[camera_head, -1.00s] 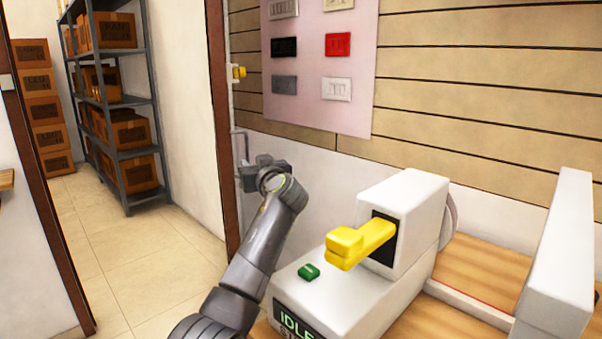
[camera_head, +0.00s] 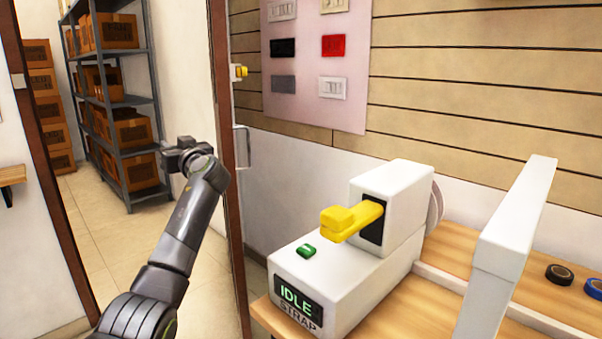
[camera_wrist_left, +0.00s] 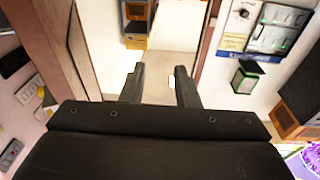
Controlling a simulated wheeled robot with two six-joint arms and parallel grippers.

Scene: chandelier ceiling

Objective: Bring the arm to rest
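My left arm comes in from the lower left of the head view. Its gripper (camera_head: 188,155) is up in front of the doorway, left of the strap machine and apart from it. In the left wrist view the two dark fingers (camera_wrist_left: 160,88) stand apart with a clear gap between them and nothing held. My right gripper is in neither view.
The white strap machine (camera_head: 325,270) with a yellow lever (camera_head: 352,219), a green button (camera_head: 306,250) and an "IDLE" display stands on a wooden table (camera_head: 400,308). Tape rolls (camera_head: 560,274) lie at right. A metal shelf (camera_head: 118,100) with boxes stands beyond the doorway.

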